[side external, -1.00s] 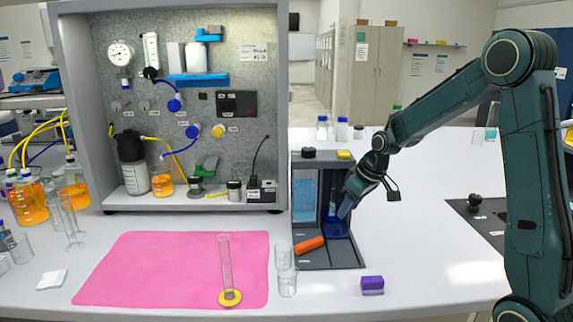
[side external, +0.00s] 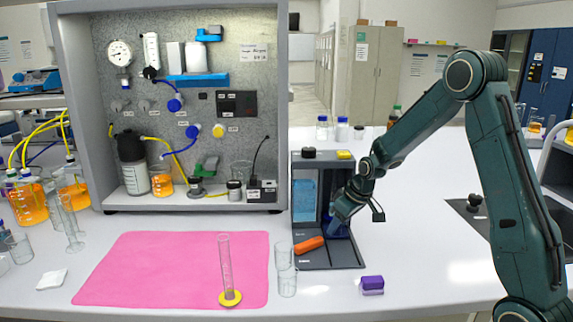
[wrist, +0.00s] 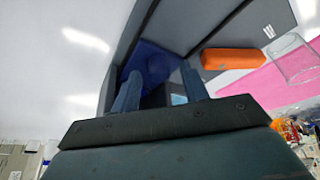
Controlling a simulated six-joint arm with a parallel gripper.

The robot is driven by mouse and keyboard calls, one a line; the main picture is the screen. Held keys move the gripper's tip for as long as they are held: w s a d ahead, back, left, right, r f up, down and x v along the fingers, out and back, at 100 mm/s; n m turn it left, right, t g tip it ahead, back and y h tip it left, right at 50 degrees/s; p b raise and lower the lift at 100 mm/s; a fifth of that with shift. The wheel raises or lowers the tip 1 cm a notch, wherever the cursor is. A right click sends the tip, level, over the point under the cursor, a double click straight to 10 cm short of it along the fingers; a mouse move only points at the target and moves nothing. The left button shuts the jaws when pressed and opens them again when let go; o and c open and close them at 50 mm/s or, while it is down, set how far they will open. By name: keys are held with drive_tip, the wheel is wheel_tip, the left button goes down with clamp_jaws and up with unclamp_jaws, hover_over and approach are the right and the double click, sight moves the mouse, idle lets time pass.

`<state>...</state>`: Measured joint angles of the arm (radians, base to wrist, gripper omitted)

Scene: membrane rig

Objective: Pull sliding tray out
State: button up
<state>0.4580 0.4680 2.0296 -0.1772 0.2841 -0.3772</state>
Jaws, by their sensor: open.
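A dark grey bench unit (side external: 342,258) stands right of the panel. Its right bay holds a deep blue part (side external: 343,231), probably the sliding tray, low near the base. It also shows in the wrist view (wrist: 150,58). My gripper (side external: 334,224) points down into this bay and hides much of the blue part in the side view. In the wrist view my gripper (wrist: 160,88) is open, its fingers apart, with blue surface beyond and between them. I cannot tell whether a finger touches the blue part.

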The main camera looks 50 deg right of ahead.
clamp_jaws()
drive_tip(key=shift+s+a, duration=4)
drive_tip(key=shift+a, duration=0.1)
unclamp_jaws()
drive_tip(key=shift+r, duration=0.1)
drive_tip(key=v, duration=1.3)
drive_tip(key=shift+s+r, duration=0.25)
drive_tip(key=shift+r, duration=0.05)
